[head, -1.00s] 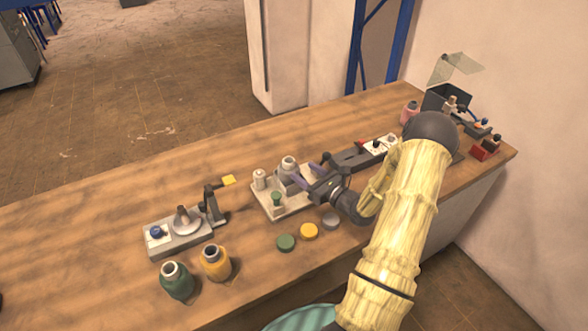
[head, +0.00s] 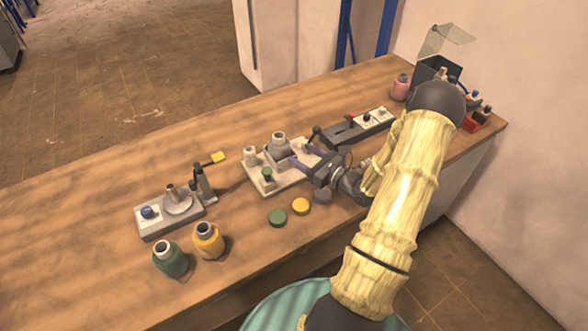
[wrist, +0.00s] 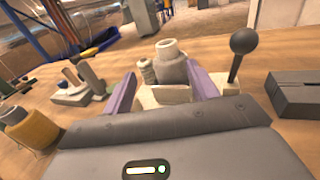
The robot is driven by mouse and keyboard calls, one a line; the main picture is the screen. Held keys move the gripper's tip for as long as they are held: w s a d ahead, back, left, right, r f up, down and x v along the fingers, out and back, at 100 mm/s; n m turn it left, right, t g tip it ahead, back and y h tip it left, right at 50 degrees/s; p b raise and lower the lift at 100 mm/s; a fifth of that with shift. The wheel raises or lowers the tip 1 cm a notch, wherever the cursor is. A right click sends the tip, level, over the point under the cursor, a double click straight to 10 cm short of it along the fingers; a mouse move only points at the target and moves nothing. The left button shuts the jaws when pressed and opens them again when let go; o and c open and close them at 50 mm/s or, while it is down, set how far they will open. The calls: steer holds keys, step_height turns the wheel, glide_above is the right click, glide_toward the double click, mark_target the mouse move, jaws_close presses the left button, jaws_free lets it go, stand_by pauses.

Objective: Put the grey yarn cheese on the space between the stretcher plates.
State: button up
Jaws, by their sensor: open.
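The grey yarn cheese (head: 278,148), a grey body with a pale tube on top, stands upright on a white tray (head: 290,180). It also shows in the wrist view (wrist: 173,70). My gripper (head: 301,154) is open, its purple fingers at the tray's right part, pointing at the cheese. In the wrist view the cheese appears straight ahead between the fingers (wrist: 162,84), behind a low pale block (wrist: 170,95). The fingers look apart from it, with nothing held. I cannot tell for sure which parts are the stretcher plates.
A white spool (head: 249,154) and a green one (head: 267,174) share the tray. A black-knobbed lever (wrist: 243,42) stands close to the right finger. A grey device (head: 175,212) stands left.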

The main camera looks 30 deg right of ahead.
steer(key=s+a+r+n+g+y, duration=0.1)
steer(key=s+a+n+g+y, duration=0.15)
steer(key=a+n+g, duration=0.35)
steer(key=s+a+n+g+y, duration=0.1)
steer(key=s+a+n+g, duration=0.35)
steer(key=a, duration=0.35)
steer(key=s+a+r+n+g+y, duration=0.1)
steer(key=s+a+n+g, duration=0.25)
steer(key=a+n, duration=0.3)
steer(key=s+r+n+h, duration=0.5)
steer(key=n+h, duration=0.5)
steer(key=n, duration=0.5)
steer(key=shift+s+r, duration=0.15)
steer(key=shift+r, duration=0.2)
steer(key=shift+d, duration=0.1)
steer(key=c, duration=0.5)
steer(key=shift+s, duration=0.15)
